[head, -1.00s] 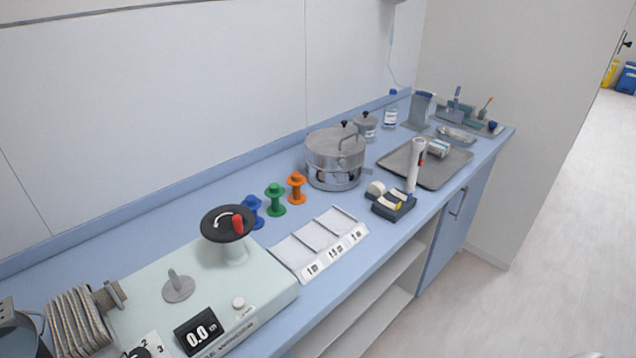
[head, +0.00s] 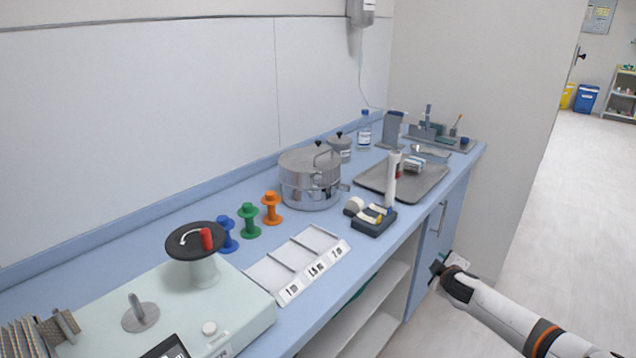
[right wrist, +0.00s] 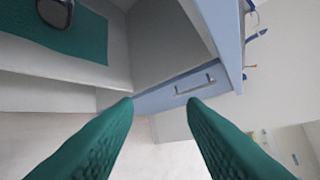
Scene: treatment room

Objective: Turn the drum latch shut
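The metal drum (head: 311,182) stands on the blue counter with its lid on, a dark knob on top and a raised bail handle. A small latch part (head: 342,187) sticks out at the right of its wall; its exact position is too small to tell. My right gripper (head: 437,268) is in front of the counter, low and to the right of the drum, not touching it. In the right wrist view its two green fingers (right wrist: 161,102) are apart with nothing between them. My left gripper is out of view.
Near the drum are colored spools (head: 249,221), a labelled white tray (head: 262,274), a dark stand with an upright white handle (head: 394,180) and a metal tray (head: 430,185). Open shelves (head: 372,309) and a cabinet handle (head: 442,218) face the front.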

